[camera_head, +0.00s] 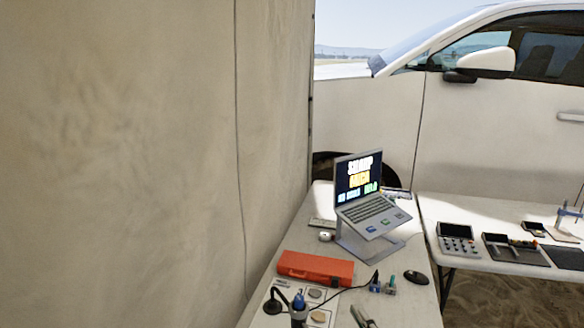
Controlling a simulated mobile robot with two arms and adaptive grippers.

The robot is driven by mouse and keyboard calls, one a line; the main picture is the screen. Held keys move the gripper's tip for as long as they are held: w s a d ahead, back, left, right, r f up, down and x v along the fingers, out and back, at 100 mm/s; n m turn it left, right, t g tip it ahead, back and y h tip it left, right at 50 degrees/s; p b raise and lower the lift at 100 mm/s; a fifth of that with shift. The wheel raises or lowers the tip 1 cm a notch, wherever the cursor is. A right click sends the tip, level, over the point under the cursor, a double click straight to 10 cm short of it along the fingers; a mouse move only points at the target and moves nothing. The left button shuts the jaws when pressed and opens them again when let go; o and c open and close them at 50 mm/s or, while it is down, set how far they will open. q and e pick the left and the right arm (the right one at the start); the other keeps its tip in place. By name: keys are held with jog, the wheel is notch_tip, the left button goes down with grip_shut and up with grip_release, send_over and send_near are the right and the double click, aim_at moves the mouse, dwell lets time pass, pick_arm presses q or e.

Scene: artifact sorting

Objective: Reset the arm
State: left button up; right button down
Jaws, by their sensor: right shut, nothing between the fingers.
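What looks like the tip of my right gripper (363,318) shows at the bottom edge, low over the front of the near table (400,312). Only a small dark and grey part of it is in the picture, and the rest is cut off. It is shut, with nothing seen in it. My left gripper and arm are not in view.
A laptop (370,206) on a stand, a red case (316,268), a black mouse (416,277) and a tool cup (299,315) occupy the near table. A second table (470,212) with trays stands right. A wall (150,160) runs left; a white vehicle (500,130) stands behind.

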jog(key=s+d+f+m+g+h, duration=0.6)
jog(key=s+d+f+m+h, duration=0.45)
jog(key=m, duration=0.45)
jog(key=s+a+f+m+g+y, duration=0.2)
jog(key=s+a+f+g+y, duration=0.15)
jog(key=s, duration=0.75)
jog(key=s+a+f+m+g+y, duration=0.25)
jog(key=s+g, duration=0.25)
jog(key=s, duration=0.6)
notch_tip(320, 180, down, 27)
jog(key=s+g+b, duration=0.1)
jog(key=b, duration=0.1)
jog(key=s+d+f, duration=0.2)
jog(key=s+f, duration=0.7)
jog(key=s+d+f+n+g+b, duration=0.1)
jog(key=s+f, duration=0.8)
jog(key=f, duration=0.1)
jog(key=shift+d+h+b, duration=0.3)
jog(key=shift+d+h, duration=0.05)
jog(key=shift+h, duration=0.1)
